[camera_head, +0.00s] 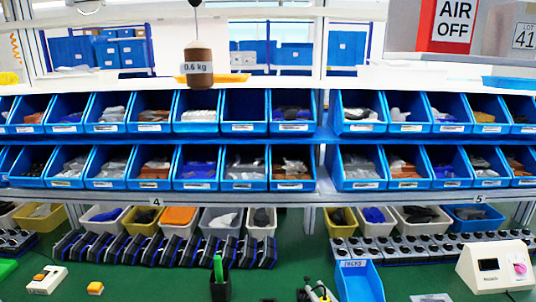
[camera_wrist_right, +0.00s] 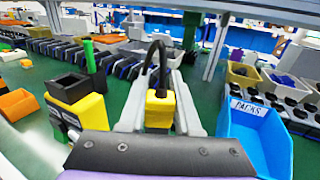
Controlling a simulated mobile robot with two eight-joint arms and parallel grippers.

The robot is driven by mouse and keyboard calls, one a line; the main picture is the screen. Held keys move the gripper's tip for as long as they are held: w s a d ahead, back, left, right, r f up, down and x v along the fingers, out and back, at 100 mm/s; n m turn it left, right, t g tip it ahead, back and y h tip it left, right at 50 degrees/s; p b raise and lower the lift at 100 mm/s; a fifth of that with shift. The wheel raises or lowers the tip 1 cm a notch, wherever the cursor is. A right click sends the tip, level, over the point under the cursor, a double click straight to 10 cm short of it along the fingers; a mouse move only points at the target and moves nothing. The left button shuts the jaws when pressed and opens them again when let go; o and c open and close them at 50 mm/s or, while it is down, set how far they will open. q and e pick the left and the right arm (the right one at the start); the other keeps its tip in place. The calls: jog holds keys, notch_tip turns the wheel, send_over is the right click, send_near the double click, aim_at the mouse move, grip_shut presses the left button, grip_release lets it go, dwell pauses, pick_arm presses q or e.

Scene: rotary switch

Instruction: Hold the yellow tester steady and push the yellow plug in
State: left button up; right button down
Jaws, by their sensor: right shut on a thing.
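My right gripper (camera_wrist_right: 158,97) has its two grey fingers closed around a yellow plug (camera_wrist_right: 160,109) in the right wrist view. A black cable loops up from the plug. In the head view only a small part of the plug and cable (camera_head: 319,292) shows at the bottom edge. The yellow tester (camera_wrist_right: 88,108), with a dark open-topped block on it, stands left of the plug in the right wrist view. The plug is apart from it. A dark piece with pale and green marks sits at the tester's left; I cannot tell what it is. I see no clear left gripper.
A blue bin labelled PACKS (camera_head: 358,278) stands close on the right. A green pen (camera_head: 218,268) stands in a dark holder (camera_head: 220,289). A white device (camera_head: 496,266) is at far right. Rows of dark units and blue bins line the back. Green bench shows between them.

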jog(key=shift+m+t+h, duration=0.3)
jog(key=shift+m+h, duration=0.3)
jog(key=shift+h, duration=0.3)
jog(key=d, duration=0.1)
jog(key=s+d+f, duration=0.1)
jog(key=d+f, duration=0.1)
jog(key=d, duration=0.1)
jog(key=shift+s+f, duration=0.25)
jog(key=shift+s, duration=0.1)
